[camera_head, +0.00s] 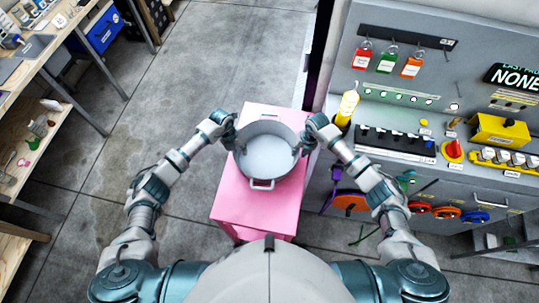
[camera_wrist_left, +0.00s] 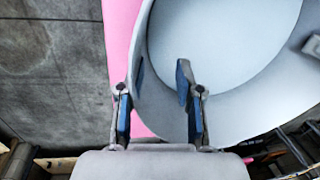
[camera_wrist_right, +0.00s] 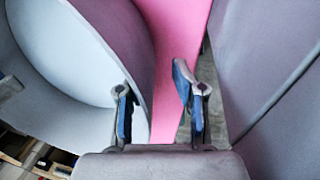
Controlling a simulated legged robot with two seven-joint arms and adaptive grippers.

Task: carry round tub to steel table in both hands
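The round tub (camera_head: 268,150) is a light grey open pan with small loop handles. It sits on a pink stand (camera_head: 248,205) and looks empty. My left gripper (camera_head: 230,135) is at its left rim; in the left wrist view the parted fingers (camera_wrist_left: 158,105) straddle the tub wall (camera_wrist_left: 165,75), one outside and one inside. My right gripper (camera_head: 309,137) is at the right rim; in the right wrist view its parted fingers (camera_wrist_right: 157,103) have the tub wall (camera_wrist_right: 128,45) between them. Neither finger pair is closed on the wall. I cannot identify a steel table.
A grey control panel (camera_head: 445,165) with padlocks and knobs stands close on the right. Wooden shelves (camera_head: 50,100) with small items and a blue bin (camera_head: 103,32) are at the left. Grey concrete floor (camera_head: 190,65) is clear between shelves and stand.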

